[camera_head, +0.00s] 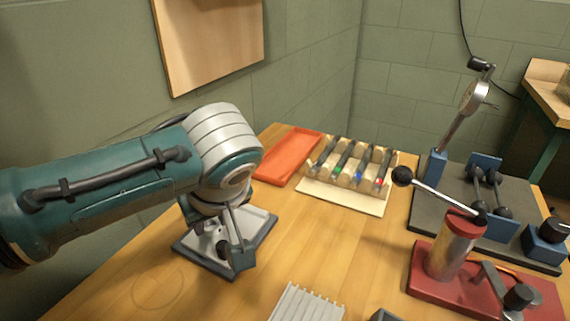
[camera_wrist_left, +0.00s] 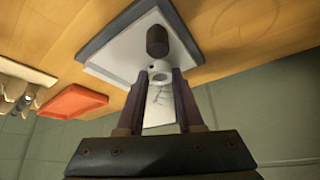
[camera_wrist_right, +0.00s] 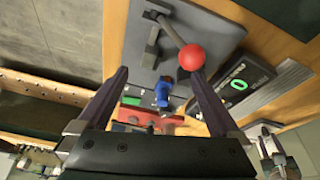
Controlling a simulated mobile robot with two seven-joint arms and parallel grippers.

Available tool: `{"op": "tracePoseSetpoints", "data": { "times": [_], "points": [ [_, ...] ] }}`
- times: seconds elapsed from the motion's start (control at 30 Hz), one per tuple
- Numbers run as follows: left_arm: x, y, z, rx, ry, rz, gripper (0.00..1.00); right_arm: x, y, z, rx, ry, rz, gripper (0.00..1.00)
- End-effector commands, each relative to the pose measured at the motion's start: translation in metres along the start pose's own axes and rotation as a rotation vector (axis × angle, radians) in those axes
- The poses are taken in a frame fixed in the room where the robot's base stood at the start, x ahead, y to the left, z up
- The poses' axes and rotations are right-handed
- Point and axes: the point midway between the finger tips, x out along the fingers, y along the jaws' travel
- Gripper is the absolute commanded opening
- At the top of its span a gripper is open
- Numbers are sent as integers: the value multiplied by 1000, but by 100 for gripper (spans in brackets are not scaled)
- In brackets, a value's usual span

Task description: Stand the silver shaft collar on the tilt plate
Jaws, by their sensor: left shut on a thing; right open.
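My left gripper (camera_head: 238,258) reaches down over the tilt plate (camera_head: 262,222), a pale plate on a dark base at the left of the table. In the left wrist view, the left fingers (camera_wrist_left: 160,76) are shut on the silver shaft collar (camera_wrist_left: 160,70), a small ring with a hole. The collar is in front of the pale plate (camera_wrist_left: 118,52); I cannot tell whether it touches. A dark cylinder (camera_wrist_left: 157,40) is on the plate just beyond the collar. My right gripper (camera_wrist_right: 160,78) is open and empty, outside the head view.
An orange tray (camera_head: 288,155) and a wooden rack (camera_head: 345,195) with several coloured-band tools stand behind. A red-based press (camera_head: 430,275) and a dark fixture plate (camera_head: 425,205) are at the right. A ribbed grey block (camera_head: 305,305) lies at the front. The wall is close behind the plate.

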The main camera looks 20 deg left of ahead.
Motion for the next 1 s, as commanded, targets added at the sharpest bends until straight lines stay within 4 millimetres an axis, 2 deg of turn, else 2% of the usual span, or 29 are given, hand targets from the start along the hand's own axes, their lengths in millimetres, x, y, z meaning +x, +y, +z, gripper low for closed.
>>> {"op": "tracePoseSetpoints", "data": {
  "times": [0.07,0.1,0.33,0.67,0.77,1.0],
  "points": [
    [3,0,2,0,-1,-1,0,2,0,1,1,0,-1,100],
    [2,0,2,1,0,0,39,2,0,0,1,0,-1,100],
    [2,0,1,1,0,-1,65,1,-1,0,1,0,-1,100],
    [-4,0,-2,0,0,0,66,-2,0,-1,1,-1,-1,100],
    [-18,1,-1,1,-1,4,66,-8,0,-2,1,-1,-1,100],
    [-73,1,-1,0,-3,5,66,-23,0,-7,0,-1,-1,100]
  ]
}}
